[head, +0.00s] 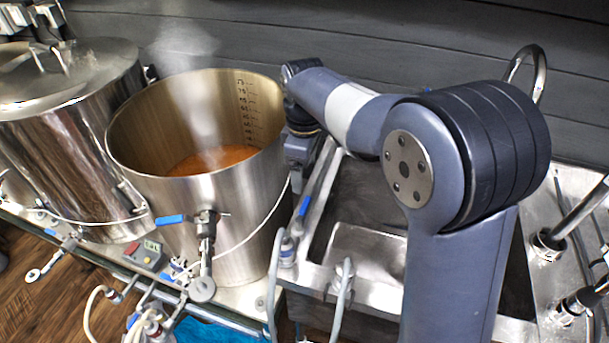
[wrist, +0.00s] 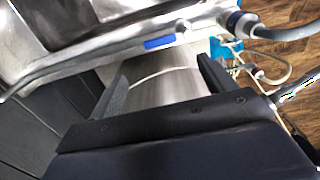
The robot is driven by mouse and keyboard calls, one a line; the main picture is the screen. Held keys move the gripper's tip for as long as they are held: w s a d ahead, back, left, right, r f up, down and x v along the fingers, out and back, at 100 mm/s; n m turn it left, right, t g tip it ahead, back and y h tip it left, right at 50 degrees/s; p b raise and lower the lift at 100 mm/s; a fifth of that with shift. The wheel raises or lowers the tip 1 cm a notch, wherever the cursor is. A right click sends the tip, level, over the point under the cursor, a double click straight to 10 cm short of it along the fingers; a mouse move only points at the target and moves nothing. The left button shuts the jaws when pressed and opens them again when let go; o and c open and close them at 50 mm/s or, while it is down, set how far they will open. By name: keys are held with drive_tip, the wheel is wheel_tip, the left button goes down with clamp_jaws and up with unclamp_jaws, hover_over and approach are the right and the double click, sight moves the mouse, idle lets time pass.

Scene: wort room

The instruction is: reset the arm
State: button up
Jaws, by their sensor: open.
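My gripper (head: 299,165) is at the right side of an open steel kettle (head: 235,225), just outside its wall and below its rim. My arm reaches over to it from the right. In the wrist view my gripper (wrist: 162,70) has its two dark fingers spread apart, with nothing held between them. The kettle's steel wall (wrist: 165,85) and a pale curved line on it show beyond the gap. I cannot tell whether the fingers touch the wall. The kettle holds steaming reddish-brown liquid (head: 213,160).
A lidded steel kettle (head: 75,130) stands at the left. A sink (head: 365,245) lies right of the open kettle, partly behind my arm. Blue-handled valves (head: 175,219) and hoses (head: 340,300) line the front. A grey plank wall (head: 400,40) stands behind.

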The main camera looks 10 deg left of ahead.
sight(305, 205)
drive_tip(key=shift+f, duration=0.1)
wheel_tip(305, 205, down, 11)
drive_tip(key=shift+r+p, duration=0.1)
drive_tip(key=shift+p, duration=0.25)
drive_tip(key=shift+d, duration=0.1)
drive_tip(key=shift+r, duration=0.1)
idle(0.5)
